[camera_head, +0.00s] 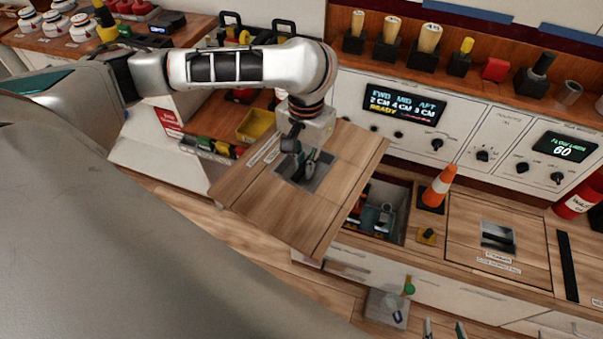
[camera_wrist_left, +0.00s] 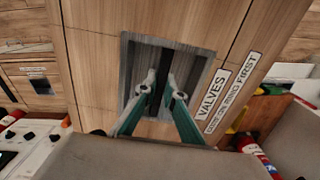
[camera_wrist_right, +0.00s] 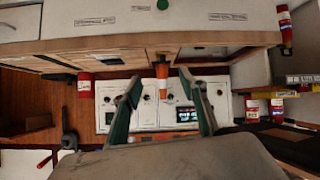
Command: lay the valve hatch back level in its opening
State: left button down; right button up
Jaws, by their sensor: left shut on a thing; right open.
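The valve hatch (camera_head: 243,195) is a square wooden panel with a recessed pull. It is held tilted above the counter and covers the left part of the opening (camera_head: 404,238) in the head view. My left gripper (camera_head: 304,168) is shut in the recess on the hatch's grip. In the left wrist view the hatch (camera_wrist_left: 99,40) bears a "VALVES" label (camera_wrist_left: 211,94), with the left fingertips (camera_wrist_left: 163,88) in the recess. The uncovered part of the opening shows fittings inside. My right gripper (camera_head: 445,329) is open and empty, low in front of the counter.
A second hatch (camera_head: 470,220) lies flush further right. Control panels (camera_head: 400,110) stand behind.

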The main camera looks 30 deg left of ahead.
pick_arm(q)
jog(key=shift+w+r+b, duration=0.2)
jog(key=shift+w+b, duration=0.45)
jog(key=shift+b, duration=0.2)
jog(key=shift+w+r+b, duration=0.25)
jog(key=shift+w+b, duration=0.1)
jog(key=shift+b, duration=0.65)
jog(key=shift+w+b, duration=0.25)
jog(key=shift+b, duration=0.75)
jog(key=shift+w+a+f+b, duration=0.1)
jog(key=shift+w+a+b, duration=0.05)
jog(key=shift+b, duration=1.45)
jog(key=shift+w+a+r, duration=0.1)
jog(key=shift+r, duration=0.35)
pick_arm(e)
jog(key=f, duration=0.3)
jog(key=shift+w+a+f, duration=0.1)
jog(key=shift+w+f, duration=0.1)
jog(key=shift+f, duration=0.2)
